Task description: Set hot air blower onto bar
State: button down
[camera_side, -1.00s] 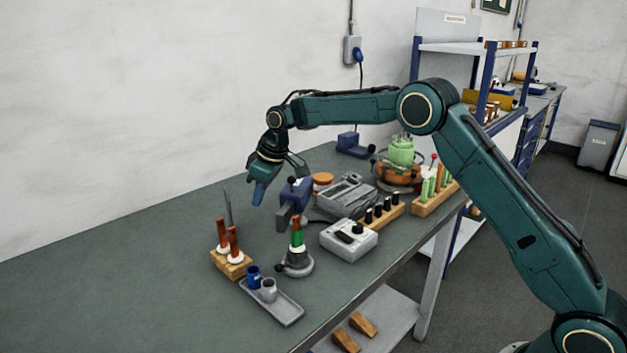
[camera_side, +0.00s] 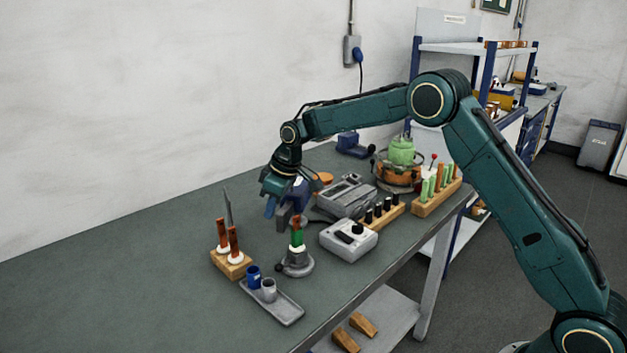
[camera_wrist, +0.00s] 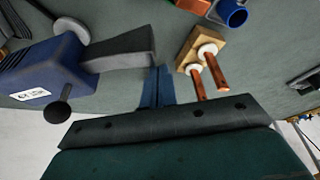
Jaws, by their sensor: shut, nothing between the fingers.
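A blue unit with a grey nozzle and a black knob, which looks like the hot air blower (camera_side: 300,194), stands on the bench, partly hidden behind my gripper (camera_side: 270,208). In the wrist view the blower (camera_wrist: 45,72) is at the left, with its nozzle pointing right towards my fingers. My gripper (camera_wrist: 157,88) is shut and empty, close beside the nozzle tip; I cannot tell whether they touch. A copper bar (camera_side: 296,222) with a green sleeve (camera_side: 297,238) stands upright in a round grey stand (camera_side: 296,264), in front of the blower.
A wooden block (camera_side: 231,266) with two copper rods in white collars stands at the left. A grey tray (camera_side: 283,309) with two small cups is in front of it. A grey control box (camera_side: 348,240) and a larger grey instrument (camera_side: 346,195) stand to the right. The bench's left part is clear.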

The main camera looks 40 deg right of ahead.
jog(key=shift+s, duration=0.1)
dwell(0.3)
jog(key=shift+s+d+n+g+y, duration=0.2)
jog(key=shift+s+d+n, duration=0.4)
jog(key=shift+s+n, duration=0.25)
jog(key=shift+s+d+n+g+y, duration=0.1)
jog(key=shift+s+d+n+y, duration=0.1)
jog(key=shift+s+d+n, duration=0.5)
jog(key=shift+s+a, duration=0.1)
jog(key=shift+a, duration=0.15)
notch_tip(320, 180, up, 10)
jog(key=f, duration=0.1)
send_over(288, 209)
jog(key=s+a, duration=0.3)
jog(key=shift+w+d+r, duration=0.15)
jog(key=shift+w+r, duration=0.1)
